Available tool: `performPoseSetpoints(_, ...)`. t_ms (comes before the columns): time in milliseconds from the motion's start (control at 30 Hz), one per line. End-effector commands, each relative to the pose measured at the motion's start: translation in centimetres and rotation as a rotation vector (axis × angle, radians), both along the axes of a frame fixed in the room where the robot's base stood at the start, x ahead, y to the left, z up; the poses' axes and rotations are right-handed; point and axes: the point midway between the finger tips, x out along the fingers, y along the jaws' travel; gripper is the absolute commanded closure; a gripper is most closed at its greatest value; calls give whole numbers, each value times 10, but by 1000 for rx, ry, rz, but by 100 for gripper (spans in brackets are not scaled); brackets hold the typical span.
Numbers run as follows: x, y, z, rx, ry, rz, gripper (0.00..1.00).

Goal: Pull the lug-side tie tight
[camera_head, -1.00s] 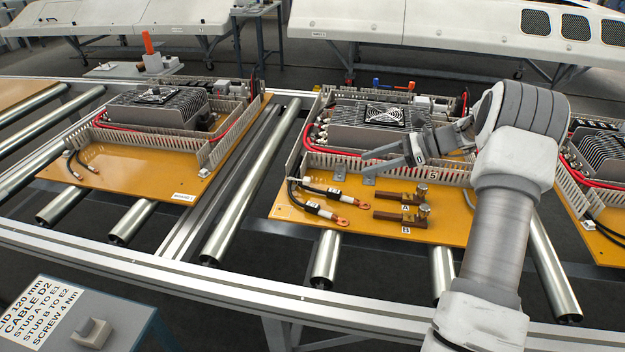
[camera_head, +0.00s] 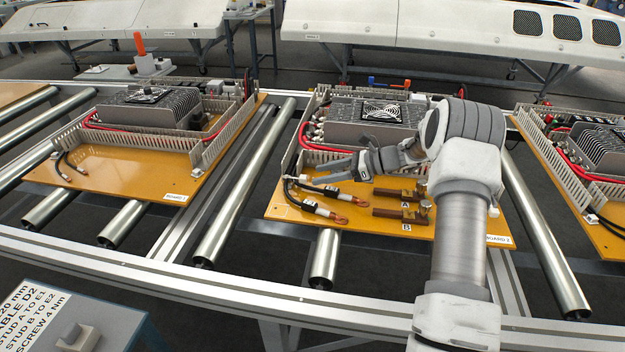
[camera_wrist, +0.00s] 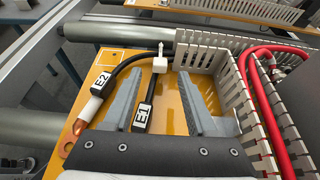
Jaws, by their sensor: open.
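Two black cables with copper lugs lie at the front left of the middle board. The cable tagged E2 (camera_wrist: 102,83) runs left of my fingers in the wrist view; the cable tagged E1 (camera_wrist: 142,115) lies between them. A small white tie (camera_wrist: 159,64) with its head and a short upright tail shows just beyond the fingertips, by the cables. Whether it circles both cables, and how snugly, I cannot tell. My gripper (camera_wrist: 158,88) is open and empty, its fingers either side of the tie's line. In the head view my gripper (camera_head: 318,164) hangs over the cables' rear part.
The slotted duct wall (camera_wrist: 203,52) stands close beyond and right of my fingers, with red cable (camera_wrist: 262,75) behind it. Brown terminal blocks A and B (camera_head: 402,214) sit right of the lugs. The ochre board (camera_head: 375,235) is bare at its front edge.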

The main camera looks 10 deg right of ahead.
Motion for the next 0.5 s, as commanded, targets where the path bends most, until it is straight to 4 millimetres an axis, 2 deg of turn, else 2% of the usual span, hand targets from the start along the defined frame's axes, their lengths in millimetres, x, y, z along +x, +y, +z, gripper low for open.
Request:
performPoseSetpoints(33,3,9,-6,-1,1,2,43)
performPoseSetpoints(200,10,25,-12,-1,0,0,43)
performPoseSetpoints(500,13,31,-14,-1,-1,-1,43)
